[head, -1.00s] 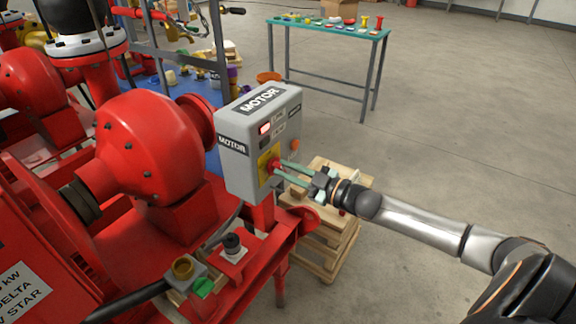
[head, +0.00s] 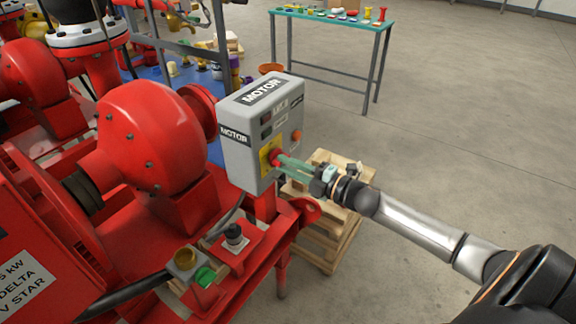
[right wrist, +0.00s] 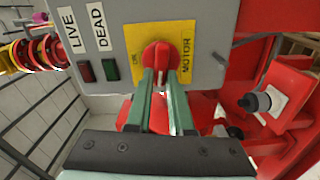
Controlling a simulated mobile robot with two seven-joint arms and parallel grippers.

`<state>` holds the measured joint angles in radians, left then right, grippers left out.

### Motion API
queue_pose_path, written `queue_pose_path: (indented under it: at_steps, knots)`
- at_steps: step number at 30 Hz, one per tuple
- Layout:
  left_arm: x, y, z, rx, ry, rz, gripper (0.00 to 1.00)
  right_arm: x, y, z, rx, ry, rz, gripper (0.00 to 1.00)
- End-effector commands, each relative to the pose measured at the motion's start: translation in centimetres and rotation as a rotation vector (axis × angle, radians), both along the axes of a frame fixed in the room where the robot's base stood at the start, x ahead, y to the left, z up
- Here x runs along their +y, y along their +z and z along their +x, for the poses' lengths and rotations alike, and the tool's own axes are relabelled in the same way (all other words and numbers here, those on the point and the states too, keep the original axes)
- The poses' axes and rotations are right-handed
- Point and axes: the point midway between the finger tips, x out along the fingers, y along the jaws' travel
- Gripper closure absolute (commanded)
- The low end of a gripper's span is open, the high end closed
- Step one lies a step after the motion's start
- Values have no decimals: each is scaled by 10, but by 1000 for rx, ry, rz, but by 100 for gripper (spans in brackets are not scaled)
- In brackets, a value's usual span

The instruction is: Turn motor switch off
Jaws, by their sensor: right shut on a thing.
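The grey motor switch box (head: 240,161) stands on the red pump skid, labelled MOTOR. Its red rotary switch knob (right wrist: 157,55) sits on a yellow plate (right wrist: 184,36) in the right wrist view. My right gripper (head: 281,161) is at the box front, its green fingers shut on the knob; the fingers hide part of it. The red lamp (right wrist: 84,71) by LIVE and the green lamp (right wrist: 111,70) by DEAD both look dark. My left gripper is not in view.
A red pump casing (head: 150,140) is left of the box. A wooden pallet stack (head: 325,240) stands behind my right wrist. A green-topped table (head: 330,20) with small parts is at the back. The floor on the right is clear.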

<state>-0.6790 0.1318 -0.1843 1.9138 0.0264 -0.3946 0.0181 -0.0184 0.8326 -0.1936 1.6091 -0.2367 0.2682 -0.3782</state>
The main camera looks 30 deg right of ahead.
Motion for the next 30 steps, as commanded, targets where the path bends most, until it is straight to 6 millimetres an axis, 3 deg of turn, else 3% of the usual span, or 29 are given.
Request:
queue_pose_path:
  at_steps: [10, 27, 28, 30]
  knots:
    - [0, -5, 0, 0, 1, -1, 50, 1, -3, 0, -56, 2, -134, 100]
    - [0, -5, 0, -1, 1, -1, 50, 1, -3, 0, -65, 2, -160, 100]
    - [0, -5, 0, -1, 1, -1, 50, 1, -3, 0, -65, 2, -160, 77]
    - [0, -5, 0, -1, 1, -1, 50, 1, -3, 0, -65, 2, -160, 69]
